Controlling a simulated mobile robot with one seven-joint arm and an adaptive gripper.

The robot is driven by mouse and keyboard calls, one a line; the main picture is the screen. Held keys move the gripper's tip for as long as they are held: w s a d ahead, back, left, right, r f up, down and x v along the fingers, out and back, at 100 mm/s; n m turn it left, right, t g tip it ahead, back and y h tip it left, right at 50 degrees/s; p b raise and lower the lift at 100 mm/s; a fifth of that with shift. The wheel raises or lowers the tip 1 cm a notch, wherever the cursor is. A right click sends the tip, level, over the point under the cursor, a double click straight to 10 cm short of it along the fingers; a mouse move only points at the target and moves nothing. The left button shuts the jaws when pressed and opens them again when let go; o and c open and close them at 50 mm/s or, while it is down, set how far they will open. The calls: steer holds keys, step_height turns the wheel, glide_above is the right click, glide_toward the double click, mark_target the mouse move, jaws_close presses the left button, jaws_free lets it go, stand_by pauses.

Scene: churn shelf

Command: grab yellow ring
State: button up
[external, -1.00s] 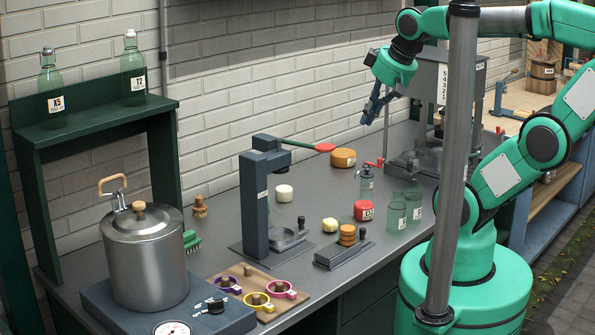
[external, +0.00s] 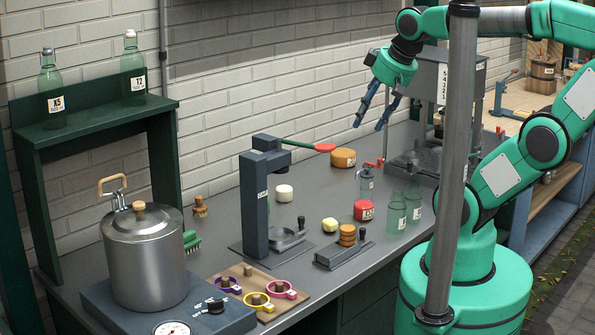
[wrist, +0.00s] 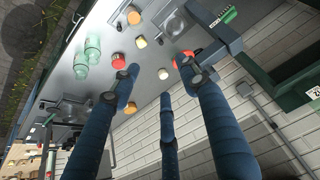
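The yellow ring (external: 257,303) lies on a wooden board (external: 242,272) near the front edge of the counter, around a short peg. A purple ring (external: 228,285) is to its left and a pink ring (external: 283,290) to its right, on the same board. My gripper (external: 369,126) is high above the back of the counter, far from the yellow ring, with its blue fingers spread and nothing between them. The open fingers also fill much of the wrist view (wrist: 152,90). I cannot make out the yellow ring in the wrist view.
A lever press (external: 257,205) with a red handle stands behind the board. A metal pot (external: 146,260) is at its left. A grey post (external: 455,150) crosses the foreground.

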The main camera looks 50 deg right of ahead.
stand_by(0.3)
steer(key=w+a+f+g+p, duration=0.1)
steer(key=w+a+f, duration=0.2)
steer(key=a, duration=0.2)
steer(key=w+a+f+g+y, duration=0.1)
steer(key=w+a+f, duration=0.2)
steer(key=a, duration=0.3)
steer(key=w+a+f+g+p, duration=0.1)
steer(key=w+a+f, duration=0.15)
steer(key=a, duration=0.25)
steer(key=s+a+f+g+h, duration=0.1)
steer(key=s+a+f+g, duration=0.1)
steer(key=a+f, duration=1.4)
steer(key=shift+s+a+f+g+p, duration=0.15)
steer(key=shift+s+a+g+p, duration=0.2)
steer(key=shift+a, duration=0.6)
steer(key=shift+w+f, duration=0.1)
steer(key=shift+f+b, duration=0.55)
steer(key=shift+f, duration=3.65)
